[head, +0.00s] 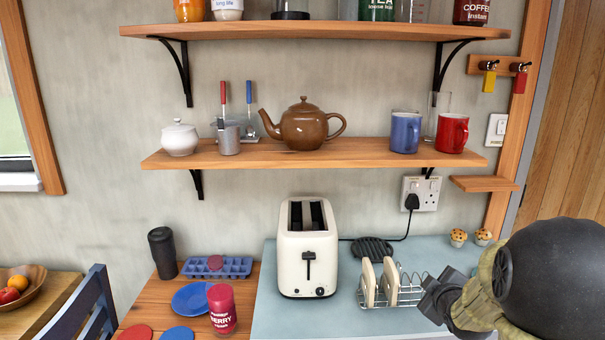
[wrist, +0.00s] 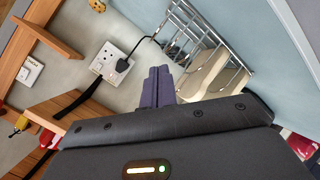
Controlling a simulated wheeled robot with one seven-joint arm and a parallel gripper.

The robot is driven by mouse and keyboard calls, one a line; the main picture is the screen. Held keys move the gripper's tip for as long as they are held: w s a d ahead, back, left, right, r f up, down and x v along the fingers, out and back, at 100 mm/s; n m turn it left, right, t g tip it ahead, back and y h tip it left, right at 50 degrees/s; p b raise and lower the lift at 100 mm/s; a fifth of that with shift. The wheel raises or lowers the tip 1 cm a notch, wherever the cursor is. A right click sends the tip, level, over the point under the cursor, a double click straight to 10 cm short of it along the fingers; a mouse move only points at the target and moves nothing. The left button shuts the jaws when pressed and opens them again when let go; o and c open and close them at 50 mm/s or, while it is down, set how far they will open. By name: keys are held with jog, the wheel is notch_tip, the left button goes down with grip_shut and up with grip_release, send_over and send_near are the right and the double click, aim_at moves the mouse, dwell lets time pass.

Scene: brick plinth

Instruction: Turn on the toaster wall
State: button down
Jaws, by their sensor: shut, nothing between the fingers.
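The white wall socket (head: 420,193) is fixed to the wall below the middle shelf, with a black plug and cable in it. It also shows in the wrist view (wrist: 108,62), up and left of my fingertips; its switches are too small to read. The cream toaster (head: 308,249) stands on the blue-grey counter, left of and below the socket, with a black lever on its front. My gripper (head: 432,297) is at the right end of the toast rack, below and nearer than the socket. In the wrist view its dark fingers (wrist: 159,75) are together and empty.
A wire toast rack (head: 391,292) with toast stands beside my gripper. A black ridged object (head: 371,247) and two muffins (head: 470,237) are on the counter (head: 345,318). The middle shelf (head: 250,155) and a small ledge (head: 484,184) jut out above. Another white switch plate (head: 497,130) is at right.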

jog(key=s+a+f+m+g+y, duration=0.1)
jog(key=s+a+f+m+g, duration=0.25)
jog(key=s, duration=0.35)
jog(key=s+a+f+m+g, duration=0.2)
jog(key=s+a+m+g, duration=0.1)
jog(key=s+a, duration=0.3)
jog(key=s+a+f+m+g+y, duration=0.1)
jog(key=s+a+f+m+g, duration=0.25)
jog(key=s, duration=0.35)
jog(key=w+a+p+v, duration=0.1)
jog(key=p+v, duration=1.2)
jog(key=shift+w+a+r, duration=0.15)
jog(key=shift+w+a, duration=0.05)
jog(key=shift+w, duration=0.15)
